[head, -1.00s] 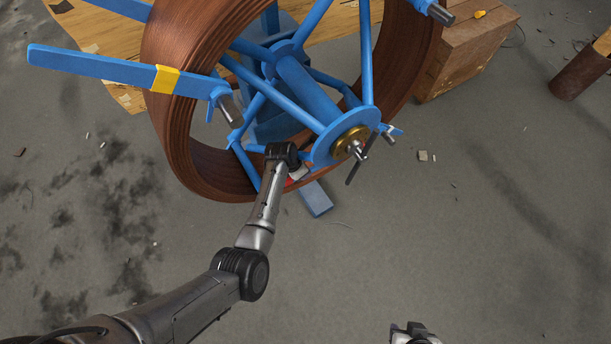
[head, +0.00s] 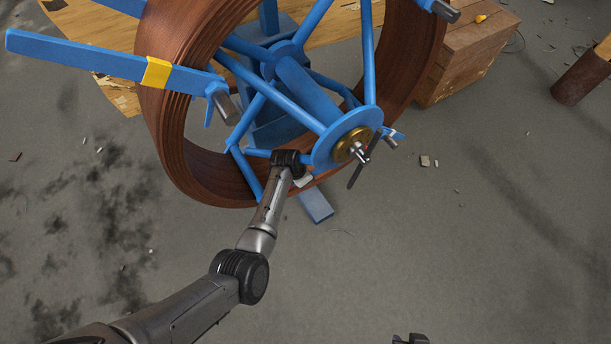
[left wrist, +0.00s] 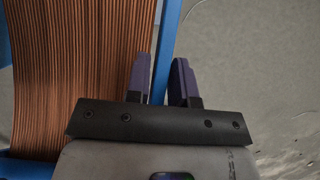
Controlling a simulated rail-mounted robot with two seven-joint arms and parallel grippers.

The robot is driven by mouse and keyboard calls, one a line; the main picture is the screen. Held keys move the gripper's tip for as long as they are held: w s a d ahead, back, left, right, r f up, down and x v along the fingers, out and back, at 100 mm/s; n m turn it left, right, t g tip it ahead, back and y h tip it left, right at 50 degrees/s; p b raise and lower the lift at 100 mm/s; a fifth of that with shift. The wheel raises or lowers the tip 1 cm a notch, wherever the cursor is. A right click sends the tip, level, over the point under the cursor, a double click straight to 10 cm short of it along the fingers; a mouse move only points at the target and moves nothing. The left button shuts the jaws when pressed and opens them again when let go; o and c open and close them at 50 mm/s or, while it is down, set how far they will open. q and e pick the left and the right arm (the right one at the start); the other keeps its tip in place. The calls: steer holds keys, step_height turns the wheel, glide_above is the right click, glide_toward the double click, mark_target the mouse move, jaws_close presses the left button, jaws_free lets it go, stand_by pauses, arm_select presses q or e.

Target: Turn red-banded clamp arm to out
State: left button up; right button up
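A large reel of brown coiled pipe (head: 180,150) sits on a blue frame with a hub (head: 345,138). A blue clamp arm (head: 65,55) with a yellow band (head: 157,73) sticks out at the left. I cannot make out a red band clearly; the red-banded arm seems hidden by my left wrist. My left arm reaches to the reel's lower front. In the left wrist view the left gripper (left wrist: 160,80) is open, with a blue bar (left wrist: 167,45) showing between its purple fingers; contact cannot be told. Only a dark tip of my right gripper (head: 410,339) shows at the bottom edge.
A dark crank rod (head: 358,170) and threaded shaft end stand out from the hub near my left gripper. A wooden crate (head: 462,60) is behind at the right, with a rusty cylinder (head: 580,78) beyond. The floor at right is mostly clear.

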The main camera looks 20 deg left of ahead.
arm_select(q)
jaws_close()
steer(key=shift+f, duration=0.45)
steer(key=f+g+y, duration=0.1)
steer(key=s+f+g+b, duration=0.1)
steer(key=f, duration=0.1)
steer(key=a+f+g+y+b, duration=0.1)
steer(key=f, duration=0.1)
steer(key=shift+s+y, duration=0.15)
steer(key=shift+y, duration=0.15)
steer(key=shift+r, duration=0.1)
steer(key=shift+o, duration=1.7)
jaws_free()
